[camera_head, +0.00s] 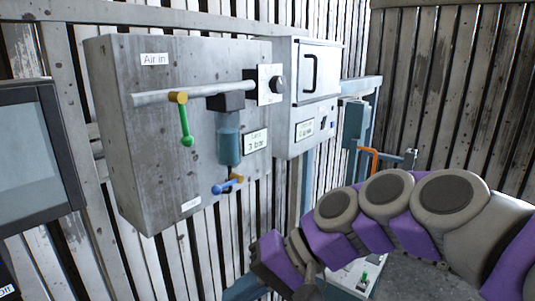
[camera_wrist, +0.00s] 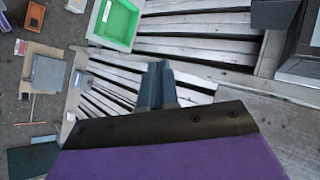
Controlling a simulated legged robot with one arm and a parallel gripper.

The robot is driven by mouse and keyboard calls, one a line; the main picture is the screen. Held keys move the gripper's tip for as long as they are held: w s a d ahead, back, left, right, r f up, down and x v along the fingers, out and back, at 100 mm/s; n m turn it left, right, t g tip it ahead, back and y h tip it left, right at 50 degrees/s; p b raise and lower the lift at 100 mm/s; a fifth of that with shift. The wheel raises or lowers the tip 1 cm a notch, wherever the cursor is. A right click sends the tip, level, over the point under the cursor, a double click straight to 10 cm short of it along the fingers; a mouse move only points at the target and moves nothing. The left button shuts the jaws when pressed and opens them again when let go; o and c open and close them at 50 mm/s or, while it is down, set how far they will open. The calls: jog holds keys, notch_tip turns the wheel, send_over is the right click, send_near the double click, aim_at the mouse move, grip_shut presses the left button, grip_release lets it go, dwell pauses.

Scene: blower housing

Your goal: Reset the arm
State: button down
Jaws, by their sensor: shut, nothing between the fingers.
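My arm, grey and purple, reaches in from the right edge of the head view and bends down to the lower middle. My gripper (camera_wrist: 156,86) shows in the wrist view as dark fingers held together beyond a black and purple wrist part. It is shut with nothing between the fingers. In the head view the fingers are hard to make out at the arm's lower end. The gripper touches nothing that I can see.
A grey panel (camera_head: 130,110) with a green-handled valve (camera_head: 185,125) and a blue-handled valve (camera_head: 228,184) hangs on the slatted wall. A white box (camera_head: 315,75) stands beside it. A screen (camera_head: 30,150) is at left. The wrist view shows a green tray (camera_wrist: 117,22).

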jog(key=s+d+f+h+b, duration=0.3)
jog(key=s+d+f, duration=0.2)
jog(key=f, duration=0.5)
jog(key=s+d+f+h+b, duration=0.4)
jog(key=s+d+f, duration=0.2)
jog(key=f, duration=0.4)
jog(key=s+d+f+m+h+b, duration=0.1)
jog(key=s+d+f+h+b, duration=0.2)
jog(key=s+d+f, duration=0.3)
notch_tip(320, 180, down, 5)
jog(key=shift+d+g+b, duration=0.35)
jog(key=shift+d+g, duration=0.05)
jog(key=shift+d, duration=0.2)
jog(key=shift+d, duration=0.15)
